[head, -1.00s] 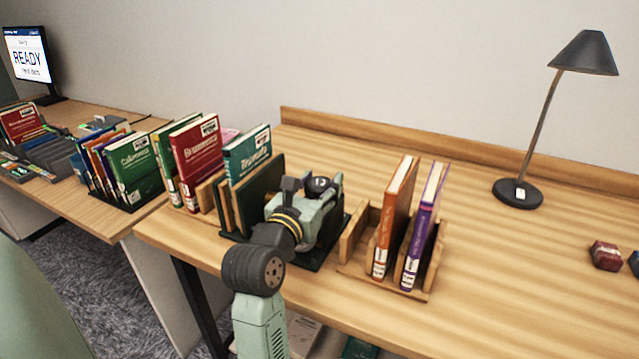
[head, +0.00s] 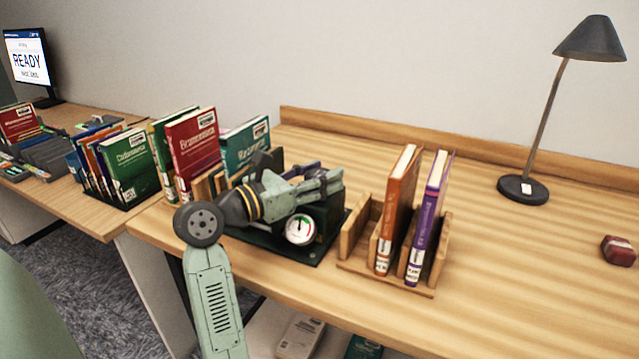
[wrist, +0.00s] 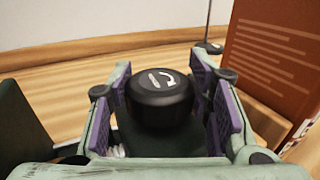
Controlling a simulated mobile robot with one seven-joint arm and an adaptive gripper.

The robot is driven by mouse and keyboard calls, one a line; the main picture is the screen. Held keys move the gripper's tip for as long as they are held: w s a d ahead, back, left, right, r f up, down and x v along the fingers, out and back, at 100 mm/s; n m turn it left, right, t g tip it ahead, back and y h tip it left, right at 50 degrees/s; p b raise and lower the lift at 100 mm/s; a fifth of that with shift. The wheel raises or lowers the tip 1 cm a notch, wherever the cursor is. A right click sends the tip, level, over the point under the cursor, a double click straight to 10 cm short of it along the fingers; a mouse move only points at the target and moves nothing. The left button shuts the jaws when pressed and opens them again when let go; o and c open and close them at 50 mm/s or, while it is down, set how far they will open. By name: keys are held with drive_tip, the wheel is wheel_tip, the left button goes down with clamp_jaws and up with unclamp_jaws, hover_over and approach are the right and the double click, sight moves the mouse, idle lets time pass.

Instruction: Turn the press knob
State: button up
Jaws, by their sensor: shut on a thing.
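The press knob (wrist: 160,98) is a black round cap with a pale curved-arrow mark on top. In the wrist view it sits between the purple pads of my gripper (wrist: 165,85); my gripper is shut on it. In the head view my gripper (head: 325,182) reaches in from the left over the press, and the knob is largely hidden behind it. The press stands on a dark green base plate (head: 275,247). A round white gauge (head: 300,229) with a green area and a dark needle shows on its front.
A wooden rack (head: 350,235) with an orange book (head: 396,210) and a purple book (head: 430,220) stands close on the right. Red (head: 192,145) and teal (head: 245,140) books stand behind to the left. A lamp (head: 522,188) is far right. The desk between is clear.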

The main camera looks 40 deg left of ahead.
sight(307, 179)
drive_tip(key=shift+m+g+h+b, duration=0.3)
drive_tip(key=shift+m+h+b, duration=0.25)
drive_tip(key=shift+h, duration=0.35)
drive_tip(key=o, duration=1.2)
drive_tip(key=shift+s, duration=0.1)
drive_tip(key=v, duration=0.7)
drive_tip(key=shift+s+a, duration=0.1)
drive_tip(key=shift+s, duration=0.05)
